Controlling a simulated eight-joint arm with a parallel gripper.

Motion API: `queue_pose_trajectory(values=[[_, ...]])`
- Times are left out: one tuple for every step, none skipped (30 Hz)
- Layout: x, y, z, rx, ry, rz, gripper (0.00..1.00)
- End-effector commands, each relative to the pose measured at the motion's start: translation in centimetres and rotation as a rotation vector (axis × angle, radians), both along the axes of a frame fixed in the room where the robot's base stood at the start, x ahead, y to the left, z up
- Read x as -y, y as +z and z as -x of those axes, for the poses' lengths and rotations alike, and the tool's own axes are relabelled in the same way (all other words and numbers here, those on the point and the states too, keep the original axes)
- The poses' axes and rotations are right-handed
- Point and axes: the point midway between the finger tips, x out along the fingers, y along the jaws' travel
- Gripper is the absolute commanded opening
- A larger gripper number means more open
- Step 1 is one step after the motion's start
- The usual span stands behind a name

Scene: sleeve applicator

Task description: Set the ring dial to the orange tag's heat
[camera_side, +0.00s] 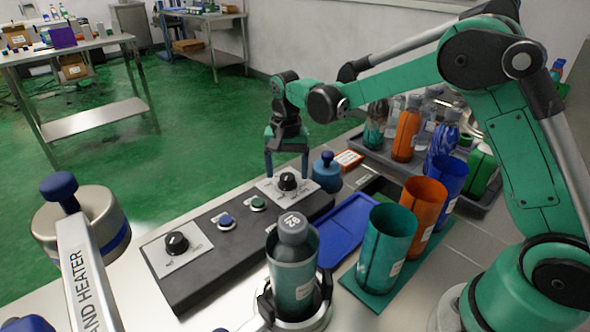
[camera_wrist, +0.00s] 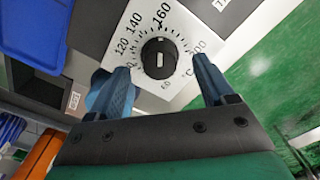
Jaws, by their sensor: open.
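A black dial (camera_side: 288,181) sits on a white plate at the far end of the dark control box. In the wrist view the dial (camera_wrist: 160,58) is ringed by numbers; 120, 140 and 160 are readable, with a °C mark. A short white mark shows on its face; which number it points to is unclear. My gripper (camera_side: 287,172) is above the dial, pointing down. In the wrist view its blue fingers (camera_wrist: 161,72) are open, one each side of the dial, apparently not touching it. An orange-edged tag (camera_side: 349,160) lies behind the blue knob; its writing is too small to read.
A second black dial (camera_side: 177,243) sits at the box's near end, with blue (camera_side: 226,221) and green (camera_side: 258,203) buttons between. A blue knob-topped part (camera_side: 326,171) stands close right of my gripper. Cups (camera_side: 387,248) and a holder with a teal bottle (camera_side: 292,270) stand nearer.

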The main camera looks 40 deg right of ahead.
Motion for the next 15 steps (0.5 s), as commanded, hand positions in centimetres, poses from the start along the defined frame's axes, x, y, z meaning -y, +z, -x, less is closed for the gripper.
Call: queue_pose_trajectory(values=[[-0.01, -0.56, -0.01, 0.000, 0.000, 0.000, 0.75], [0.00, -0.78, 0.00, 0.000, 0.001, 0.000, 0.75], [0.00, -1.02, 0.02, 0.000, 0.001, 0.000, 0.75], [0.00, -1.15, 0.02, 0.001, 0.001, 0.001, 0.75], [-0.01, -1.24, 0.02, 0.001, 0.001, 0.000, 0.75], [-0.01, -1.29, 0.02, 0.001, 0.001, 0.000, 0.75], [-0.01, -1.30, 0.02, 0.001, 0.001, 0.000, 0.75], [-0.01, -1.30, 0.02, 0.001, 0.001, 0.000, 0.75], [-0.01, -1.29, 0.02, 0.001, 0.001, 0.000, 0.75], [-0.01, -1.28, 0.02, 0.001, 0.001, 0.000, 0.75], [-0.01, -1.28, 0.02, 0.001, 0.001, 0.000, 0.75], [-0.01, -1.27, 0.02, 0.001, 0.001, 0.000, 0.70], [-0.01, -1.27, 0.02, 0.001, 0.001, 0.000, 0.61], [-0.01, -1.26, 0.02, 0.001, 0.001, 0.000, 0.53], [-0.01, -1.26, 0.02, 0.001, 0.001, 0.000, 0.41]])
